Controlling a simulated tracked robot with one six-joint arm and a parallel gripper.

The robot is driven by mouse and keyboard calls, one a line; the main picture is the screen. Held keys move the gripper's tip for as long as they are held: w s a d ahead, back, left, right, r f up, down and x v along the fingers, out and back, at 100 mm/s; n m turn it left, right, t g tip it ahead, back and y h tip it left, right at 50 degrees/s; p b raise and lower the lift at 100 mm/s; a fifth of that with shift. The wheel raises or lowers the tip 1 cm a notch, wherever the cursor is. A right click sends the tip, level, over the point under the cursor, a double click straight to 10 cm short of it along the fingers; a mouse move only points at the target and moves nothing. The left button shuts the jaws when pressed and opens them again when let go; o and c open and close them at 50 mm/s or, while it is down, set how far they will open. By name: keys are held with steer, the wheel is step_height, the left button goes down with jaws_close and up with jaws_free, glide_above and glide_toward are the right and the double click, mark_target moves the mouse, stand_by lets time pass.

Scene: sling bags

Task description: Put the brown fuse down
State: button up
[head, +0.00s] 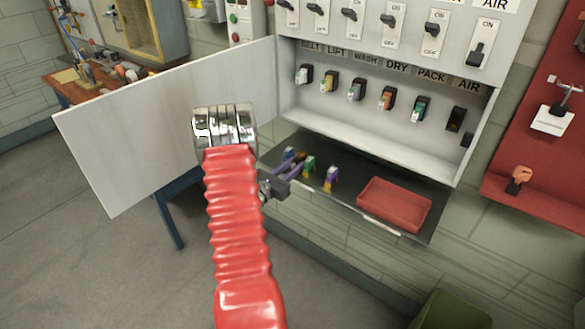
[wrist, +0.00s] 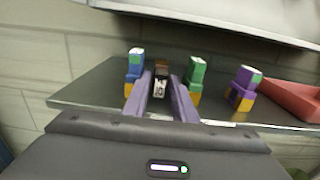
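My gripper (head: 296,162) reaches over the dark shelf (head: 345,195) below the open cabinet. In the wrist view its two purple fingers (wrist: 160,84) stand close on both sides of the brown fuse (wrist: 160,67) and appear shut on it. The fuse has a dark brown top and a pale label facing me. Whether its base touches the shelf I cannot tell. A blue fuse (wrist: 134,72) stands just left of the fingers. A green fuse (wrist: 196,75) stands just right, and a purple fuse (wrist: 243,88) farther right.
A red tray (head: 394,205) lies at the shelf's right and looks empty. Above is a row of labelled sockets; the AIR socket (head: 456,119) looks empty. The white cabinet door (head: 130,130) hangs open at left. Bare shelf lies between the purple fuse and the tray.

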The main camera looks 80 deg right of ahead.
steer(key=v, duration=1.2)
stand_by(0.6)
steer(key=w+a+r+m+g+y, duration=0.1)
steer(key=w+a+r+m+y, duration=0.2)
steer(key=a+r+m+y, duration=0.7)
steer(key=w+a+r+m+t+y, duration=0.1)
steer(key=w+a+r+t+y, duration=0.1)
steer(key=a, duration=1.3)
steer(key=w+a+r+m+t+y, duration=0.1)
steer(key=a+r+t, duration=0.4)
steer(key=a, duration=1.1)
steer(key=w+a+r+m+t+y, duration=0.1)
steer(key=w+a+r+t+y, duration=0.2)
steer(key=a, duration=1.2)
steer(key=w+r+t, duration=0.1)
steer(key=t, duration=0.2)
steer(key=shift+w+a+t+y, duration=0.3)
steer(key=shift+w, duration=0.1)
